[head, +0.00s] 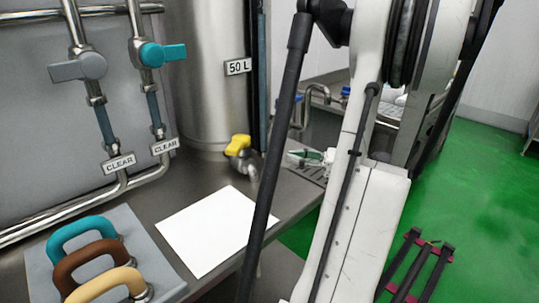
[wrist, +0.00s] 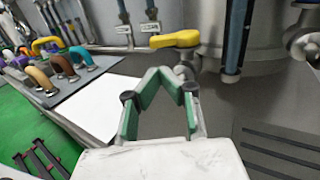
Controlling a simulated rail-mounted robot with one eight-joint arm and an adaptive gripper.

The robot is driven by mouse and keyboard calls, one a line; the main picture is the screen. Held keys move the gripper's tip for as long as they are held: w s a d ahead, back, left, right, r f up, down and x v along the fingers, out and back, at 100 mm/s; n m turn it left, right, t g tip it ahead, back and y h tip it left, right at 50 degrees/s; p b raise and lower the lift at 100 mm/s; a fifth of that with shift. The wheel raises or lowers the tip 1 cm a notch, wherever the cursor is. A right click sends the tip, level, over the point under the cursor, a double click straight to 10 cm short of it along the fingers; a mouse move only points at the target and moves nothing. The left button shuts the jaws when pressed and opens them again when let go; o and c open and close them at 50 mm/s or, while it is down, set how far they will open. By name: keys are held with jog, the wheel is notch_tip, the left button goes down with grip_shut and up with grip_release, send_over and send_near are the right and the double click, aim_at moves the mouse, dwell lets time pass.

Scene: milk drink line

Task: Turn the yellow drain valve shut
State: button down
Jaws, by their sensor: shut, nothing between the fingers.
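The yellow drain valve handle (head: 237,145) sits on a metal tap at the foot of the steel tank, above the counter. In the wrist view the yellow handle (wrist: 176,39) lies roughly level, its long end pointing left, over the tap body (wrist: 186,68). My gripper (wrist: 164,76) has green fingers, shut and empty, with the tips just below and in front of the handle in that picture. The tips overlap part of the view near the tap; I see no clear contact with the handle. In the head view my arm hides much of the counter right of the valve.
A white sheet (head: 207,231) lies on the counter in front of the valve. The tank (head: 207,60) with a 50 L sign stands behind. Grey (head: 78,67) and teal (head: 158,54) pipe valves are at left. Coloured handles on a grey board (head: 40,270) stand front left.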

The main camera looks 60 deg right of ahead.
aim_at(240, 150)
jog(key=b+x, duration=0.1)
jog(key=x, duration=1.2)
jog(key=shift+w+a, duration=0.1)
jog(key=shift+w, duration=0.3)
jog(key=shift+s+h+b, duration=0.1)
jog(key=shift+h+b, duration=0.2)
